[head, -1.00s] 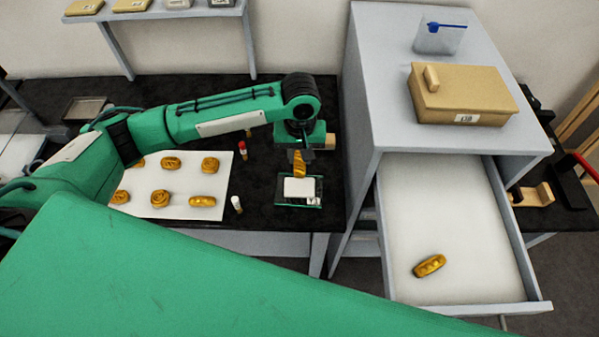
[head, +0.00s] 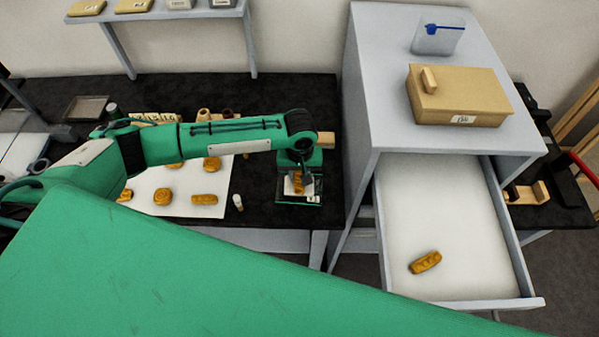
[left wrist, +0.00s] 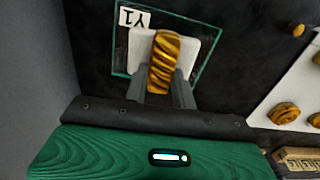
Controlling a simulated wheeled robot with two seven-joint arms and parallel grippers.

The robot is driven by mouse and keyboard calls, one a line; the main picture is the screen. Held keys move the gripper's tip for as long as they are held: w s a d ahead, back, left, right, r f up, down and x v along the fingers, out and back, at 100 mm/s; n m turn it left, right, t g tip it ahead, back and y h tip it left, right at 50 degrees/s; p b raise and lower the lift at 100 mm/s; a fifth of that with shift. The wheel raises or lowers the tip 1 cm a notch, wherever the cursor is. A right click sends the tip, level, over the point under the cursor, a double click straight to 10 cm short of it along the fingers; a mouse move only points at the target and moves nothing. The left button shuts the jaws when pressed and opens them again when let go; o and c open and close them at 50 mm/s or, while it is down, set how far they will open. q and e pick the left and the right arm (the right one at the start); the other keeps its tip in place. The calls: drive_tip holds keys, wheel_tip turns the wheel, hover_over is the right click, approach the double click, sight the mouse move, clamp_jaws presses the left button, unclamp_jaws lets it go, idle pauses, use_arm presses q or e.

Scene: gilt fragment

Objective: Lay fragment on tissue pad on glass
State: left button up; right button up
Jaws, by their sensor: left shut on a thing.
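My left gripper (left wrist: 160,88) is shut on a gilt fragment (left wrist: 165,58), a golden piece with slanting ridges. In the left wrist view the fragment lies over the white tissue pad (left wrist: 197,48), which is on a glass plate (left wrist: 207,75) with a label reading Y1. I cannot tell whether the fragment touches the pad. In the head view the gripper (head: 300,182) points down over the glass (head: 316,199), hiding most of the pad. My right gripper is not in view.
Several other gilt pieces lie on a white sheet (head: 221,190) left of the glass. A white-capped vial (head: 238,202) stands between. To the right, a grey cabinet has an open drawer (head: 450,230) with one gilt piece (head: 425,262). A tan box (head: 460,95) sits on top.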

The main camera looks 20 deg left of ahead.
use_arm(q)
drive_tip(key=o, duration=1)
drive_tip(key=shift+f, duration=0.1)
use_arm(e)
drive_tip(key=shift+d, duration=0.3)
use_arm(q)
wheel_tip(320, 180, up, 12)
drive_tip(key=b, duration=0.3)
drive_tip(key=shift+r, duration=0.2)
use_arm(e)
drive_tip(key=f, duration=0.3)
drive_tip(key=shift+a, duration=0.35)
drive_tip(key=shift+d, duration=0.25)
